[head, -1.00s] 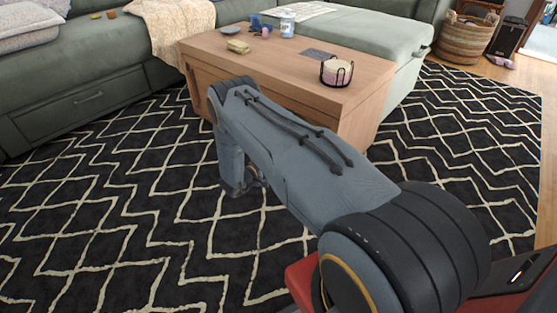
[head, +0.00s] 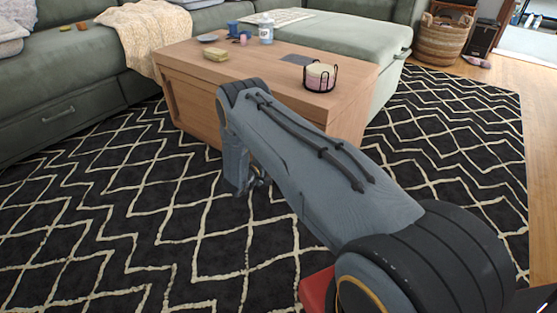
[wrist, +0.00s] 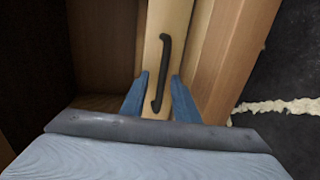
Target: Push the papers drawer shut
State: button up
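The wooden coffee table (head: 350,106) stands ahead on the rug in the head view; my arm covers part of its near side. In the wrist view a pale wooden drawer front (wrist: 170,22) carries a dark bar handle (wrist: 156,88). No papers show, so I cannot tell what the drawer holds. My gripper (wrist: 159,88) has its two blue fingers apart, one on each side of the handle's lower part in the picture; I cannot tell whether they touch it. In the head view my gripper (head: 250,184) hangs low by the table, partly hidden.
A candle in a black wire holder (head: 320,77), a bottle (head: 266,30) and a yellowish block (head: 216,55) stand on the tabletop. A green sofa (head: 60,110) is at left. A woven basket (head: 440,40) is at back right. The patterned rug is clear in front.

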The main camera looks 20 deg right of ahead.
jog(key=shift+a, duration=0.3)
jog(key=p+v, duration=0.3)
jog(key=v, duration=0.4)
jog(key=shift+s+a, duration=0.2)
jog(key=shift+a, duration=0.1)
jog(key=shift+r, duration=0.1)
